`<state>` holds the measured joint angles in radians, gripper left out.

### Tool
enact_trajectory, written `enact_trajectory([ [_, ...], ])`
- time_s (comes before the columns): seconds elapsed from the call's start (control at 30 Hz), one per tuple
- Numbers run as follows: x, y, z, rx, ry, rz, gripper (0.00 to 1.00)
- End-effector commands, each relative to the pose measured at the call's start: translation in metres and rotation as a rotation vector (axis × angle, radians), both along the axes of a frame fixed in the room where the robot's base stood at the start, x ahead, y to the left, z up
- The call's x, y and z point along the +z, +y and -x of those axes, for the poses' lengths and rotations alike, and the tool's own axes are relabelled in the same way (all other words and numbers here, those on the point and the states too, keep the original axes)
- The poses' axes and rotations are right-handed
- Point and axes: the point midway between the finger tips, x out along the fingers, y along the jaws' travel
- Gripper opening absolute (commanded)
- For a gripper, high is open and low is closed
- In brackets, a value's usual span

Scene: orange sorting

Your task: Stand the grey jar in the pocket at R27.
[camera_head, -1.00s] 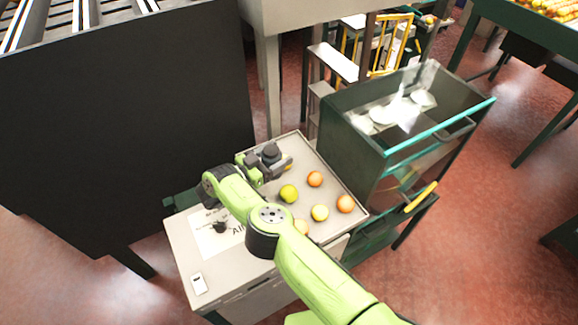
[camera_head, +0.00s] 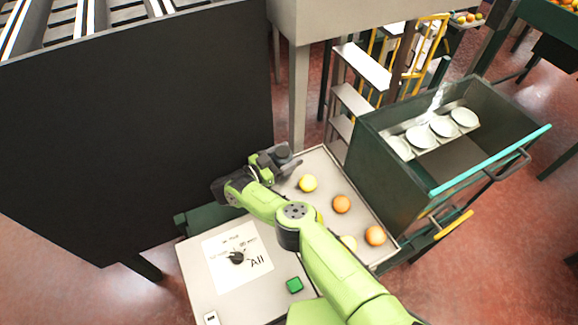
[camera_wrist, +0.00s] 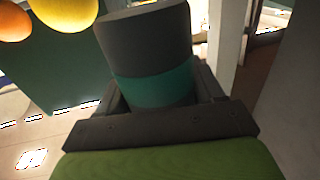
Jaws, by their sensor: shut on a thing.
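The grey jar (camera_wrist: 147,40) is a dark grey cylinder with a teal band, seen large in the wrist view. My gripper (camera_wrist: 160,105) is shut on the jar around its banded lower part. In the head view my gripper (camera_head: 274,163) is above the back left part of a pale table, and the jar's dark top (camera_head: 284,152) shows at its tip. I cannot make out any label R27 or a pocket in these views.
The table (camera_head: 325,165) bears several orange and yellow fruits, an "All" sheet (camera_head: 225,272) with a black knob and a green button (camera_head: 294,285). A dark green bin (camera_head: 385,165) with white dishes stands right. A black panel (camera_head: 130,140) rises left.

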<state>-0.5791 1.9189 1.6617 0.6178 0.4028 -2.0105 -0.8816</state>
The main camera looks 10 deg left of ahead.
Motion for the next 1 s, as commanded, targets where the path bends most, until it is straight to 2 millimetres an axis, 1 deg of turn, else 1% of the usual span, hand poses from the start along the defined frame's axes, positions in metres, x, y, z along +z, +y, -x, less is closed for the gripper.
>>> enact_trajectory([
  [0.03,-0.007,0.0,0.0,0.001,-0.001,0.0,0.3],
  [0.13,-0.018,0.0,0.0,0.006,0.004,-0.001,0.3],
  [0.2,-0.034,0.0,0.001,0.004,0.006,0.002,0.3],
  [0.27,-0.041,0.0,0.001,0.004,0.006,0.0,0.3],
  [0.5,-0.04,0.0,0.0,0.005,0.005,-0.002,0.3],
  [0.67,-0.045,0.0,0.0,0.004,0.004,-0.003,0.3],
  [0.7,-0.045,0.0,0.0,0.005,0.005,-0.002,0.7],
  [0.83,-0.044,0.0,0.0,0.005,0.005,-0.002,0.9],
  [0.87,-0.044,0.0,0.0,0.004,0.005,-0.002,0.93],
  [1.0,-0.044,0.0,0.0,0.004,0.004,-0.003,0.93],
])
